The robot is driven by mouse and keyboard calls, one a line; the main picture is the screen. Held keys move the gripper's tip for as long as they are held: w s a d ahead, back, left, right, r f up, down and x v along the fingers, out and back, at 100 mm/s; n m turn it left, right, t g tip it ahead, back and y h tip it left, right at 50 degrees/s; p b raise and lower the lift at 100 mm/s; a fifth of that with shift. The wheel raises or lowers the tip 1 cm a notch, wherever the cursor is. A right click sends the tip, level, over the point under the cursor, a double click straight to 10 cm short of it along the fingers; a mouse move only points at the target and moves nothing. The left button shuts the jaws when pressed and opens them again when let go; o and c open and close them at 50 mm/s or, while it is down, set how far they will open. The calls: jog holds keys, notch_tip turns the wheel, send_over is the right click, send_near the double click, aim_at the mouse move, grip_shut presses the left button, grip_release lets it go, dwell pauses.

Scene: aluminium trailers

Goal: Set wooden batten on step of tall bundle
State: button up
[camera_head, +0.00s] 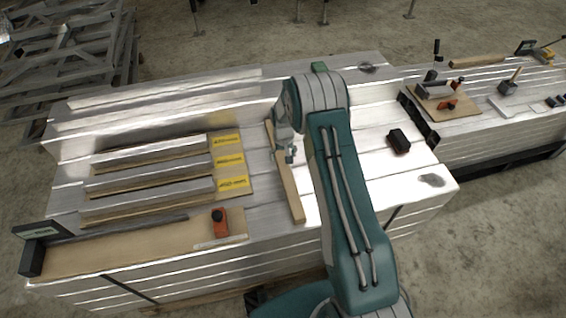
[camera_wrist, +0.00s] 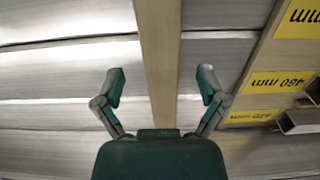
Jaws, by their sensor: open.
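A wooden batten (camera_head: 290,192) lies on the large near aluminium bundle (camera_head: 385,187), running from front to back. My gripper (camera_head: 289,155) is low over the batten, its arm reaching in from the front. In the wrist view the batten (camera_wrist: 160,60) runs up the middle, between the two spread fingers (camera_wrist: 159,84). The fingers are open, one on each side of the batten, with a gap to both. The near bundle has raised levels toward the back. The batten's far part is partly hidden by the gripper in the head view.
Left of the batten, cut profiles lie on a board with yellow labels (camera_head: 231,161). An orange-and-black tool (camera_head: 219,222) sits in front. A black block (camera_head: 398,141) is to the right of my arm. Another bundle (camera_head: 485,125) with tools stands farther right.

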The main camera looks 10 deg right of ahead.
notch_tip(320, 180, up, 8)
notch_tip(320, 180, up, 11)
jog(key=t, duration=0.1)
send_over(283, 162)
jog(key=s, duration=0.3)
jog(key=s+r+t, duration=0.2)
jog(key=s+r, duration=0.7)
jog(key=r, duration=0.4)
jog(key=s+r+t, duration=0.1)
jog(key=s+r, duration=0.2)
jog(key=s, duration=0.8)
jog(key=s+a+r+t, duration=0.1)
jog(key=s+r, duration=0.3)
jog(key=s, duration=0.8)
jog(key=shift+s+a+r+t, duration=0.2)
jog(key=shift+a+r+t, duration=0.05)
jog(key=shift+r+t, duration=0.05)
